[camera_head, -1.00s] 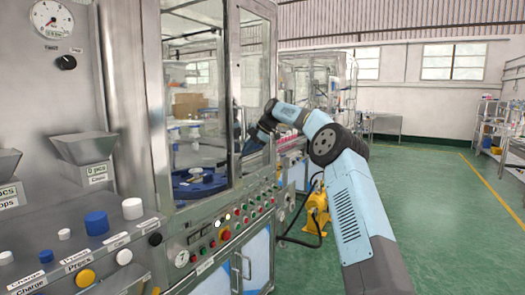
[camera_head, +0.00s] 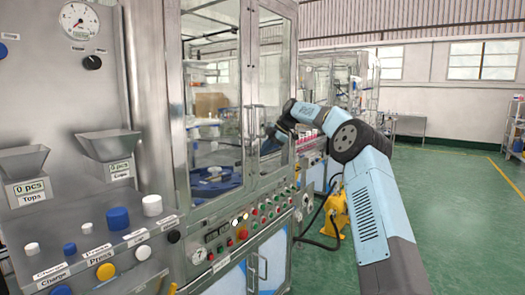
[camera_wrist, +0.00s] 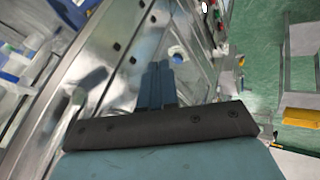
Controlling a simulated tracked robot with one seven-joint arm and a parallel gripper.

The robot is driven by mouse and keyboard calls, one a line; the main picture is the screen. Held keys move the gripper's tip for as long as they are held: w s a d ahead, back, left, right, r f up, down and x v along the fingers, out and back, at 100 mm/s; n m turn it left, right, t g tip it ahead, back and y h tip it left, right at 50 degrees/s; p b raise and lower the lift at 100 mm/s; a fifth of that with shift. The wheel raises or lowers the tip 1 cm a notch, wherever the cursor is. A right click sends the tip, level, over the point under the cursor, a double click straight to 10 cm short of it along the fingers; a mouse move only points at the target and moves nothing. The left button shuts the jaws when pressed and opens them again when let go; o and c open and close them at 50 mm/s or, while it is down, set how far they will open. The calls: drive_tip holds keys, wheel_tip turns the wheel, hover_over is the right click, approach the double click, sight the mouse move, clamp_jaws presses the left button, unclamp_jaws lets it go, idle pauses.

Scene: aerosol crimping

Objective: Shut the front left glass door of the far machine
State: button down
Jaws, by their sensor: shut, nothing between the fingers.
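The far machine is a steel cabinet with glass doors over a button panel (camera_head: 245,232). Its front left glass door (camera_head: 215,110) stands upright beside the front right glass door (camera_head: 275,85). Their neighbouring edges look nearly in line; I cannot tell whether a small gap is left. A handle (camera_head: 250,125) is near where they meet. A blue turntable (camera_head: 215,184) shows through the glass. My gripper (camera_head: 268,146) is in front of the right door, just right of the handle. In the wrist view its blue fingers (camera_wrist: 158,82) are together and empty, close to steel framing. Contact is unclear.
A nearer steel machine with a gauge (camera_head: 79,20), hoppers (camera_head: 108,145) and coloured knobs fills the left. A yellow pump (camera_head: 337,212) with a hose stands on the floor right of the far machine. The green floor (camera_head: 460,210) on the right is open.

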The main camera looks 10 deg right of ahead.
drive_tip(key=d+f+v, duration=0.1)
drive_tip(key=v, duration=1)
drive_tip(key=s+a+r+m+h, duration=0.35)
drive_tip(key=s+a+r, duration=0.25)
drive_tip(key=s+a, duration=0.45)
drive_tip(key=s+a+r+m+h, duration=0.15)
drive_tip(key=s+m, duration=0.35)
drive_tip(key=s, duration=0.9)
drive_tip(key=s+d+f+m+t+h, duration=0.1)
drive_tip(key=s+f+m, duration=0.15)
drive_tip(key=s, duration=0.45)
drive_tip(key=s+d+f+m, duration=0.1)
drive_tip(key=s+m, duration=0.2)
drive_tip(key=s, duration=0.4)
drive_tip(key=s+d+f+m+t+h, duration=0.1)
drive_tip(key=s+d+m, duration=0.1)
drive_tip(key=s, duration=0.4)
drive_tip(key=s+d+f+m, duration=0.2)
drive_tip(key=s+f+m, duration=0.1)
drive_tip(key=s+f, duration=0.3)
drive_tip(key=s+d+f+m+t, duration=0.1)
drive_tip(key=s+f+m, duration=0.3)
drive_tip(key=s, duration=0.7)
wheel_tip(320, 180, down, 2)
drive_tip(key=shift+s+d+f, duration=0.2)
drive_tip(key=shift+s+d, duration=0.05)
drive_tip(key=shift+d, duration=0.4)
